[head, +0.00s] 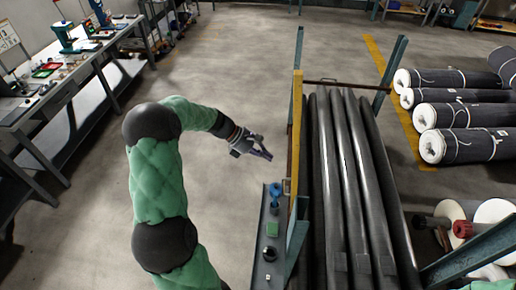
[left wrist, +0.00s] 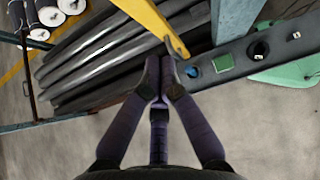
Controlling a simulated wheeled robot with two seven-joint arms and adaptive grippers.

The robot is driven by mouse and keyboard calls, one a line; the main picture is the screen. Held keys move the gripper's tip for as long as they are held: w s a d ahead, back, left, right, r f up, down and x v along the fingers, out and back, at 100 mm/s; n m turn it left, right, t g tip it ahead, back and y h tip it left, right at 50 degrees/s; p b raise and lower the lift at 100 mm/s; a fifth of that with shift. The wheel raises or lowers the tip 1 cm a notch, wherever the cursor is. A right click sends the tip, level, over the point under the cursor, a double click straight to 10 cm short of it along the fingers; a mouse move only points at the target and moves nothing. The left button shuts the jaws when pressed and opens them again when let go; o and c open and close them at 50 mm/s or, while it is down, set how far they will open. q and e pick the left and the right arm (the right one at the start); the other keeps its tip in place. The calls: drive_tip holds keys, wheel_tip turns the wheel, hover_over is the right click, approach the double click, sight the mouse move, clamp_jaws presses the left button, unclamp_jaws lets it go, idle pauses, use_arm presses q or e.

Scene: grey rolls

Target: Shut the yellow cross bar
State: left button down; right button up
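The yellow cross bar (head: 296,135) shows as a long narrow strip along the left side of the rack of grey rolls. I cannot tell the bar's exact tilt. My right gripper is out of view.
Grey rolls (head: 343,160) fill the rack between blue posts (head: 391,75). A dark plate (head: 264,250) with a blue knob (head: 276,194) and a green square (head: 272,230) stands at its near left. Wrapped rolls lie right; a workbench stands left. Floor left of the rack is clear.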

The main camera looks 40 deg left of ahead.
use_arm(q)
drive_tip(key=w+d+f, duration=0.1)
drive_tip(key=w+d, duration=0.2)
drive_tip(key=d, duration=0.2)
drive_tip(key=shift+f+p, duration=0.15)
drive_tip(key=shift+p, duration=0.25)
drive_tip(key=shift+w+d, duration=0.1)
drive_tip(key=shift+d, duration=0.05)
